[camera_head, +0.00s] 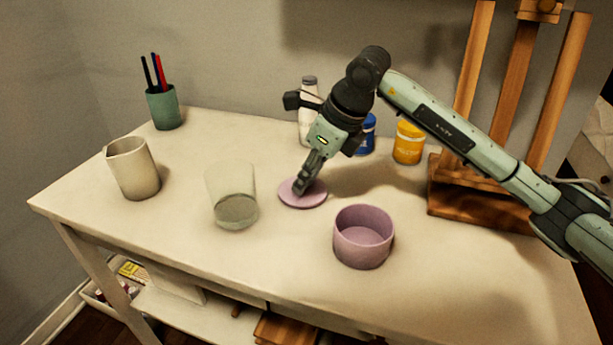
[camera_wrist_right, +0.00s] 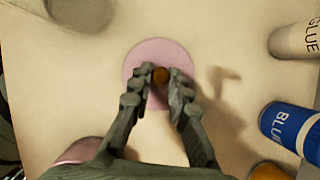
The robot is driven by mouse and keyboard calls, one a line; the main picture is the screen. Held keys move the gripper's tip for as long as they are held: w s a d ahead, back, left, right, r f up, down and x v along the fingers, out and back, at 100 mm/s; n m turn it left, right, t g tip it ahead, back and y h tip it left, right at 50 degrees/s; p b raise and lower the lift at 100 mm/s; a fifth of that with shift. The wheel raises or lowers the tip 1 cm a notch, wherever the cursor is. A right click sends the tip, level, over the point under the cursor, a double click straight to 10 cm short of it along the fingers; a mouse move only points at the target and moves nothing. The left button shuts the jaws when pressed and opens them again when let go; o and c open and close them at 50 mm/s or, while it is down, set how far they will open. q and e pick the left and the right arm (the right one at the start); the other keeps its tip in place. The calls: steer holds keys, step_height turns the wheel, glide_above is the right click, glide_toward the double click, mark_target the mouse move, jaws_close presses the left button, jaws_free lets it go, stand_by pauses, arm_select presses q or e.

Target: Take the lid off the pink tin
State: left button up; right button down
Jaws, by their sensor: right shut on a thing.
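The pink tin (camera_head: 363,237) stands open on the white table, its inside visible and empty. Its round pink lid (camera_head: 302,194) is apart from it, behind and to the left, on or just above the table. My right gripper (camera_head: 301,186) is over the lid. In the right wrist view, the gripper (camera_wrist_right: 161,82) is shut on the brown knob (camera_wrist_right: 161,75) in the middle of the lid (camera_wrist_right: 150,55). Part of the tin (camera_wrist_right: 80,150) shows at the bottom left there, mostly hidden by the gripper. My left gripper is in neither view.
A clear glass (camera_head: 232,198) stands left of the lid, and a beige pitcher (camera_head: 132,168) farther left. A white glue bottle (camera_head: 307,118), blue jar (camera_head: 367,135) and yellow jar (camera_head: 409,143) stand behind. A wooden easel (camera_head: 480,195) is at right. The front right is clear.

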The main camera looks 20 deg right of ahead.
steer(key=shift+f, duration=0.1)
steer(key=c, duration=1.4)
jaws_free()
steer(key=shift+c, duration=0.2)
